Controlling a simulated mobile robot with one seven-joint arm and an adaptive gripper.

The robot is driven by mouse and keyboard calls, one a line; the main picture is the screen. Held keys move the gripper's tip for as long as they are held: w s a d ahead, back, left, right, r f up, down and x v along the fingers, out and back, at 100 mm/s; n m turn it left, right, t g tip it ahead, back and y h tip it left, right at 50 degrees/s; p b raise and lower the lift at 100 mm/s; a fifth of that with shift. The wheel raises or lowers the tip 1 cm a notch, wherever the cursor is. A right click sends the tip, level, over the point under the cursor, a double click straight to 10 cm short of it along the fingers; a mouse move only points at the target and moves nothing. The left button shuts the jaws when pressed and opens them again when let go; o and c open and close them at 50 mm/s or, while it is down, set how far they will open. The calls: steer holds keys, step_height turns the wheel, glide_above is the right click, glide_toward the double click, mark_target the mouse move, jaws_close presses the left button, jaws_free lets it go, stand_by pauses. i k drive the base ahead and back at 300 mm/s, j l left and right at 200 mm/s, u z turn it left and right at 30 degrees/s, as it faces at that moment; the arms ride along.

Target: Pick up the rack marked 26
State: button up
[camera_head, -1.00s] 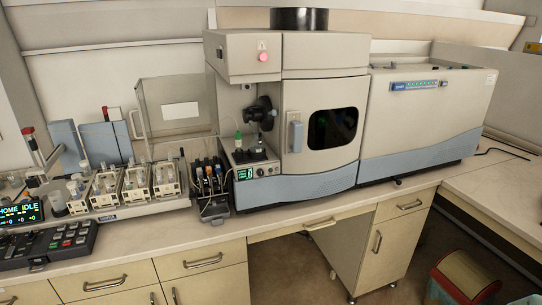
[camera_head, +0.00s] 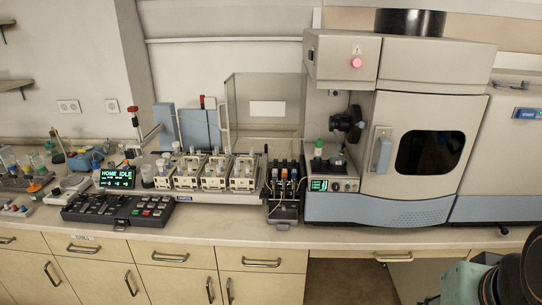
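Several small cream racks holding vials stand in a row on the autosampler tray (camera_head: 205,195), left of the big spectrometer. Three of them are the left rack (camera_head: 187,180), the middle rack (camera_head: 214,181) and the right rack (camera_head: 243,182). No number can be read on any of them, so I cannot tell which is marked 26. My gripper's fingers do not show. Only a dark and pale green part of my arm is in view at the bottom right corner, well apart from the racks.
The spectrometer (camera_head: 415,125) fills the right. A clear screen (camera_head: 265,95) stands behind the racks. A black keypad (camera_head: 118,211) and a display reading HOME IDLE (camera_head: 117,179) are left of them. A dark block with bottles (camera_head: 284,208) is right of them. More labware crowds the far left.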

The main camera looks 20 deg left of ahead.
mark_target(198, 167)
steer(key=i+j+u, duration=0.2)
steer(key=i+u, duration=0.5)
steer(key=u, duration=0.2)
